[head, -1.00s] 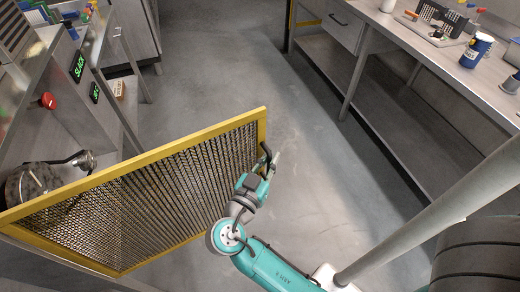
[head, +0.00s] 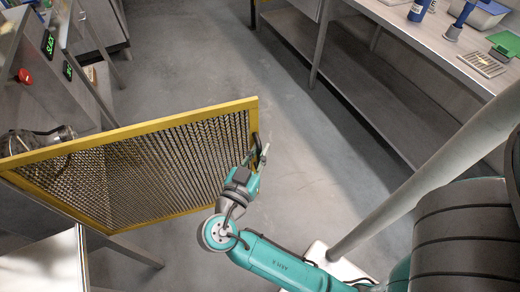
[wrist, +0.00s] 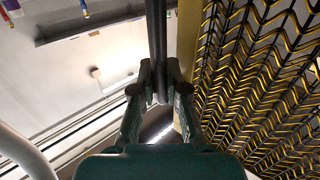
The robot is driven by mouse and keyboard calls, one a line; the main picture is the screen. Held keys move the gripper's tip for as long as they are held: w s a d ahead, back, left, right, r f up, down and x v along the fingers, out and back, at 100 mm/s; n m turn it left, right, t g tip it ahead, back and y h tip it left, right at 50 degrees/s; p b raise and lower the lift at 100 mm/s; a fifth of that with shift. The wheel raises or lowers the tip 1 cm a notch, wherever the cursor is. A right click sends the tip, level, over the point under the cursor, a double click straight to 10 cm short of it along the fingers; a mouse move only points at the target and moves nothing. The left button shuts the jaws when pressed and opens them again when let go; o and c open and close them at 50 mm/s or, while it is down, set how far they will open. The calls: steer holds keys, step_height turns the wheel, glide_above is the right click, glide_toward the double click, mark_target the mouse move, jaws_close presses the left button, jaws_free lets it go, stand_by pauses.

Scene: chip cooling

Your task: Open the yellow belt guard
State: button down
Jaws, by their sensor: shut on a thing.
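The yellow belt guard (head: 150,165) is a yellow frame with metal mesh. In the head view it stands swung out from the machine on the left, over the floor. Its dark handle (head: 256,145) is on the right edge of the frame. My gripper (head: 259,160) is at that edge. In the wrist view my gripper (wrist: 160,88) is shut around the dark handle bar (wrist: 157,45), and the guard's mesh (wrist: 255,80) fills the right side. The far side of the handle is hidden.
The machine at the left has a red button (head: 24,76) and a green SLACK display (head: 48,44). A metal fitting (head: 40,140) shows behind the guard. A bench (head: 410,50) with several items stands at the right. The floor (head: 200,60) between is clear.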

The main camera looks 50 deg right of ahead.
steer(key=c, duration=1.2)
jaws_free()
steer(key=v, duration=1.2)
steer(key=shift+a, duration=0.1)
